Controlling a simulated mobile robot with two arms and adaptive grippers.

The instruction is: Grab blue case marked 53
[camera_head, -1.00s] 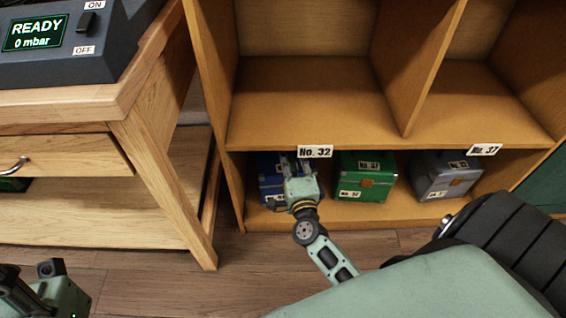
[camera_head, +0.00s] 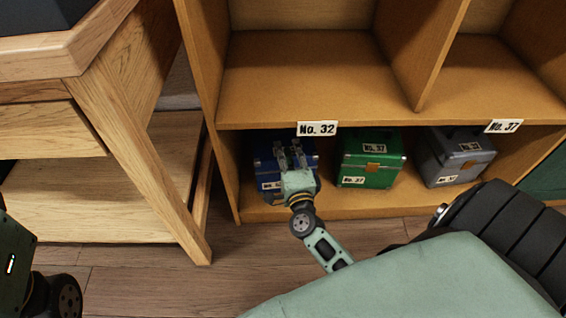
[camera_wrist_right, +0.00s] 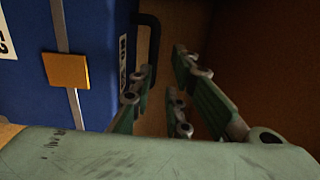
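The blue case (camera_head: 264,168) sits on the lower shelf at its left end; my right gripper hides part of it. In the wrist view the blue case (camera_wrist_right: 92,90) fills the left side, with a gold clasp (camera_wrist_right: 66,70), a black handle (camera_wrist_right: 152,45) and white labels too cut off or slanted to read surely. My right gripper (camera_head: 290,150) reaches over the case front. In the wrist view its fingers (camera_wrist_right: 165,78) are apart with nothing seen gripped, close to the handle; I cannot tell whether they touch it. My left gripper is not clearly in view.
A green case (camera_head: 388,165) and a grey case (camera_head: 452,150) stand to the right on the same shelf. The shelf board (camera_head: 330,85) marked No. 32 lies just above. A wooden table leg (camera_head: 150,165) stands left.

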